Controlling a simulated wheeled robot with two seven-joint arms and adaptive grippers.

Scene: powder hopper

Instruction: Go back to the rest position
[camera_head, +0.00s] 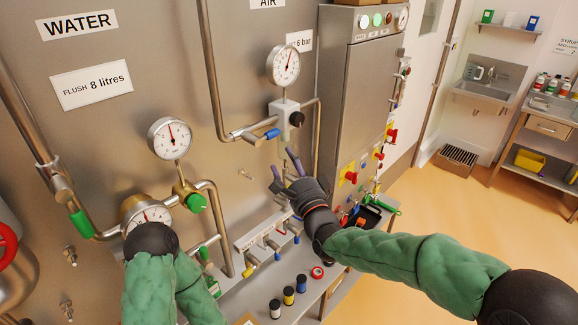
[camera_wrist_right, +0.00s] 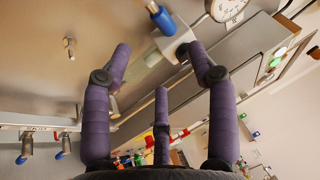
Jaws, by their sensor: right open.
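My right gripper (camera_head: 285,168) has its dark purple fingers spread and empty. It is in front of the steel panel (camera_head: 235,185), below the blue-handled valve (camera_head: 271,134) and the black knob (camera_head: 296,118). In the right wrist view, the right gripper (camera_wrist_right: 160,75) shows three fingers standing apart with nothing between them. I cannot tell from the pictures whether a fingertip touches the panel fittings. My left arm comes up at the lower left in front of a round gauge, partly covering it. Its fingers do not show.
Pipes, a gauge (camera_head: 169,138) and a green knob (camera_head: 196,202) stand out from the panel. A steel cabinet (camera_head: 357,100) is right of my right gripper. Small jars (camera_head: 288,295) and a red tape roll (camera_head: 317,272) are on the ledge below. The orange floor (camera_head: 445,210) at right is open.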

